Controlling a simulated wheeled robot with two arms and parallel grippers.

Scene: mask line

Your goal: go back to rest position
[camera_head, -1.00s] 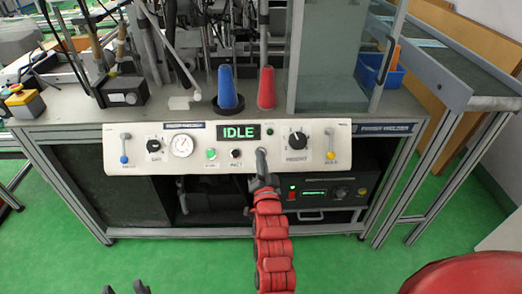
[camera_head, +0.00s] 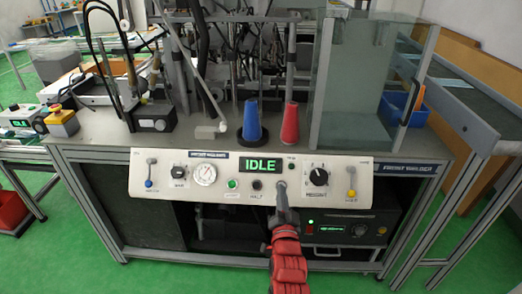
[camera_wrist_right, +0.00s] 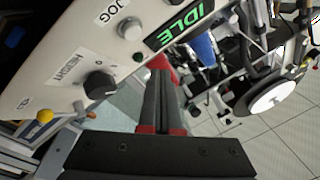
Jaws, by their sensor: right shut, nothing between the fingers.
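My right gripper (camera_head: 281,188) is shut and empty. Its tips overlap the lower middle of the white control panel (camera_head: 217,193), just right of the black button (camera_head: 257,184). I cannot tell whether they touch the panel. In the right wrist view the closed fingers (camera_wrist_right: 160,75) point at the panel edge, beside the green IDLE display (camera_wrist_right: 187,25) and the black knob (camera_wrist_right: 100,87). The red arm comes up from the bottom. My left gripper is not in view.
On the bench above the panel stand a blue cone (camera_head: 252,122) and a red cone (camera_head: 290,124). A clear glass guard (camera_head: 350,90) is to their right. A levered black box (camera_head: 154,114) stands left. Green floor lies free in front.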

